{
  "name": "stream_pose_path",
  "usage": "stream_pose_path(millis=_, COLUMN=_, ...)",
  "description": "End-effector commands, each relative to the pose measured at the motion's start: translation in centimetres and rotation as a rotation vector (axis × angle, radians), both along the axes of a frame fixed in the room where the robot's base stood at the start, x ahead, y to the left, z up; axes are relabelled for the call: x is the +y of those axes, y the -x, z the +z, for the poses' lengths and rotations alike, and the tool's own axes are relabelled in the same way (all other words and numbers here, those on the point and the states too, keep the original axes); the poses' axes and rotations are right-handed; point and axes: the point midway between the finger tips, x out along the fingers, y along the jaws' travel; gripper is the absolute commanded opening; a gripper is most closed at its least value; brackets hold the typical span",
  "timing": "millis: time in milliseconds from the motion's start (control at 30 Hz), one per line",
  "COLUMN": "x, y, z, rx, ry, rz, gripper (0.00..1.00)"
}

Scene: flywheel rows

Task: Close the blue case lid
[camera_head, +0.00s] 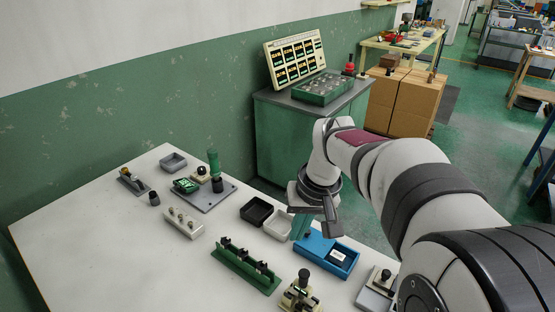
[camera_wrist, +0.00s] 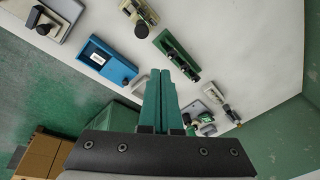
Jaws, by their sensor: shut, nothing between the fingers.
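The blue case (camera_head: 313,243) sits near the right edge of the white table in the head view, with a dark inner area and a white label. It also shows left of centre in the wrist view (camera_wrist: 118,70). I cannot clearly make out its lid or how far it is open. My gripper (camera_head: 300,234) has green fingers and points down just left of the case, apparently above it. In the wrist view my gripper (camera_wrist: 160,74) has its fingers together and empty, with the case to their left and clear space between.
A black tray (camera_head: 247,216) and a white tray (camera_head: 270,231) lie left of the case. A green rack (camera_head: 240,272) and a knobbed fixture (camera_head: 299,297) stand in front. Another knobbed device (camera_head: 372,297) is to the right. The table's left front is clear.

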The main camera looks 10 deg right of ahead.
Motion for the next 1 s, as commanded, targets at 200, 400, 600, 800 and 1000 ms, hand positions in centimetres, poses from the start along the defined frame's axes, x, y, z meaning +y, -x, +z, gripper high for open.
stream_pose_path(millis=200, x=-5.3, y=-15.9, z=-6.6, rx=-0.167, ry=0.095, rz=0.269, gripper=0.00)
stream_pose_path(millis=400, x=-6.8, y=-19.3, z=-9.2, rx=-0.213, ry=0.132, rz=0.344, gripper=0.00)
stream_pose_path(millis=600, x=-6.3, y=-20.3, z=-12.5, rx=-0.210, ry=0.130, rz=0.344, gripper=0.00)
stream_pose_path(millis=800, x=-5.8, y=-21.8, z=-16.6, rx=-0.211, ry=0.131, rz=0.343, gripper=0.00)
stream_pose_path(millis=1000, x=-6.3, y=-20.5, z=-18.5, rx=-0.210, ry=0.131, rz=0.341, gripper=0.00)
